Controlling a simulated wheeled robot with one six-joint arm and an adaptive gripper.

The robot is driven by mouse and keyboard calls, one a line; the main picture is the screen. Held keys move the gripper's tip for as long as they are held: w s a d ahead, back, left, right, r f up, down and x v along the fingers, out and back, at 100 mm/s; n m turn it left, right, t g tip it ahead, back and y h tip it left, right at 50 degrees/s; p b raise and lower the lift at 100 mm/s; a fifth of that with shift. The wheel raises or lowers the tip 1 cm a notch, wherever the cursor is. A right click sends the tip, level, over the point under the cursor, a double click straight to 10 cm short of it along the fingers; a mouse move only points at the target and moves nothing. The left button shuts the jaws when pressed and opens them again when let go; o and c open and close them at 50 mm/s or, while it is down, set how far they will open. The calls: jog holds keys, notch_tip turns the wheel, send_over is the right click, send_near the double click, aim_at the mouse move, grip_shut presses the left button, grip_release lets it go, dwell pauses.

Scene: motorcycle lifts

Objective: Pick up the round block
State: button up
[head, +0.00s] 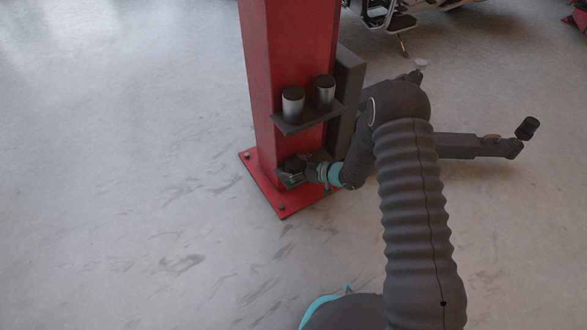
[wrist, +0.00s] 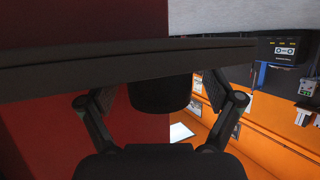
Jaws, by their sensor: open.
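The round block is a short black cylinder (head: 293,164) low on the red post in the head view, at a small dark bracket. In the wrist view a black round piece (wrist: 158,92) shows against a dark plate edge, between my fingers. My gripper (head: 306,174) is at the bracket from the right, beside the block. In the wrist view my gripper (wrist: 163,103) is open, with one finger on each side of the black piece and gaps on both sides. The fingertips are partly hidden at the dark plate (wrist: 120,66).
The red post (head: 290,50) stands on a bolted base plate. A dark lift arm (head: 460,146) extends right. Floor to the left is clear.

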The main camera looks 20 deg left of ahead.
jog(key=c, duration=1.3)
jog(key=shift+c, duration=0.2)
